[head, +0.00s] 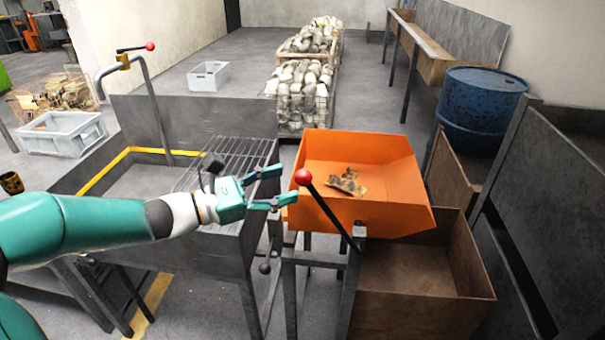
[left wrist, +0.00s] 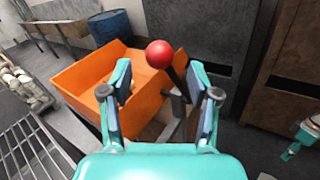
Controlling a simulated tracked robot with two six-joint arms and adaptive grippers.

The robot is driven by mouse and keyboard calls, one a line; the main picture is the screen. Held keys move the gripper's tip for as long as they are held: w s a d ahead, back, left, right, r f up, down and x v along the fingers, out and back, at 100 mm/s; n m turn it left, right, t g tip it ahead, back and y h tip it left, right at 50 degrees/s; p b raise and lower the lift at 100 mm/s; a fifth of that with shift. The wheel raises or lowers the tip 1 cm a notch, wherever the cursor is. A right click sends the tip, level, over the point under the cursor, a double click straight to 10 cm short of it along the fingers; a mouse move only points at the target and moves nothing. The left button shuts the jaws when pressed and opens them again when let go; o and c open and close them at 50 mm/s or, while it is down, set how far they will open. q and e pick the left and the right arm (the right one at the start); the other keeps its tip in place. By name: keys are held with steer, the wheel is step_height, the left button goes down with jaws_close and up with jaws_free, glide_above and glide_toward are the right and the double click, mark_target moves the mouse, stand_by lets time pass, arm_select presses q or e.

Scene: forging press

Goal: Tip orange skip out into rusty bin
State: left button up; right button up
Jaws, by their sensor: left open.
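The orange skip (head: 385,165) sits upright on a dark stand, with a few brown scraps (head: 345,184) inside. A lever (head: 330,212) with a red ball knob (head: 303,177) leans up from its front side. The rusty bin (head: 420,318) stands on the floor below and right of the skip. My left gripper (head: 288,185) is open just left of the knob. In the left wrist view the knob (left wrist: 159,54) shows between and just beyond the fingertips, and the skip (left wrist: 98,82) lies behind. My right gripper (left wrist: 291,151) shows small at that view's right edge; its opening is unclear.
A grey tank with a wire rack (head: 236,160) and another red-knobbed lever (head: 150,46) stands left. A filled wire basket (head: 300,100) is behind. A blue drum (head: 480,105) and dark panels (head: 550,190) bound the right side.

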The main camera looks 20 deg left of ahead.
mark_target(303, 175)
arm_select(q)
steer(key=x, duration=0.5)
steer(key=shift+w+d+p, duration=0.1)
steer(key=shift+p, duration=0.2)
jaws_close()
